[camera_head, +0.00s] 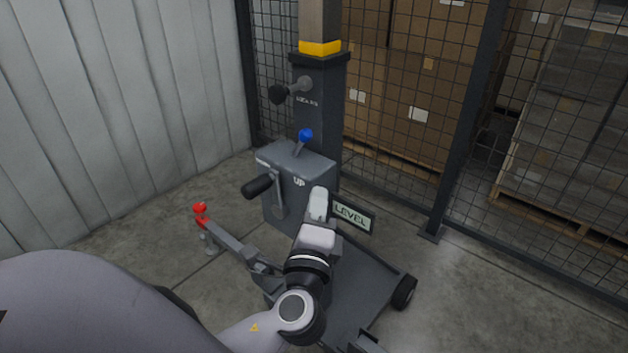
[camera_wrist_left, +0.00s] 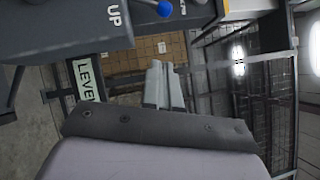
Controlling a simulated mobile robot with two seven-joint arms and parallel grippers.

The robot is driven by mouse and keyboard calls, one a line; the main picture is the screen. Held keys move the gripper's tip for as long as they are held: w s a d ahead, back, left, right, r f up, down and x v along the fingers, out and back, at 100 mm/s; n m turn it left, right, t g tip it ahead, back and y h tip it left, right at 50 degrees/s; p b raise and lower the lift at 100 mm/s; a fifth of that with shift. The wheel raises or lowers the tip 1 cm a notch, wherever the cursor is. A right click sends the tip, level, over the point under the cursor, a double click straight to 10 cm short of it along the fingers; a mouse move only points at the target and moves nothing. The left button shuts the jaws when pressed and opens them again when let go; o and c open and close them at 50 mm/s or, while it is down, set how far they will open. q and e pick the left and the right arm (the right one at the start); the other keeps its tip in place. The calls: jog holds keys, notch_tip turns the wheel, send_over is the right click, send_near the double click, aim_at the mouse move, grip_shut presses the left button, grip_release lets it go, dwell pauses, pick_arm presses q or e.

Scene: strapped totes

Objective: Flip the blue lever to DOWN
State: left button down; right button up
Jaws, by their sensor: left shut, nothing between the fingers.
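The blue lever (camera_head: 304,140) is a short grey stalk with a round blue knob on top of a grey box (camera_head: 308,167) marked UP. Its stalk stands up from the box and leans slightly to the right. The blue knob (camera_wrist_left: 164,9) also shows at the top of the left wrist view. My left gripper (camera_head: 319,200) is in front of the box's right side, below the blue lever and apart from it. Its fingers (camera_wrist_left: 160,82) are together and empty in the left wrist view. My right gripper is in neither view.
A black-handled crank (camera_head: 262,186) is on the box's front. A LEVEL sign (camera_head: 353,215) is right of my gripper. A red-knobbed part (camera_head: 200,210) stands left. Mesh fencing (camera_head: 395,130) is behind.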

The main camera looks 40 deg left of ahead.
aim_at(301, 143)
pick_arm(q)
jog(key=x, duration=0.3)
jog(key=a+p+x, duration=0.1)
jog(key=x, duration=0.3)
jog(key=s+x, duration=0.1)
jog(key=x, duration=0.3)
jog(key=shift+s+a+r, duration=0.1)
jog(key=shift+a+r, duration=0.4)
jog(key=shift+a, duration=0.35)
jog(key=shift+w+p, duration=0.2)
jog(key=shift+p, duration=0.1)
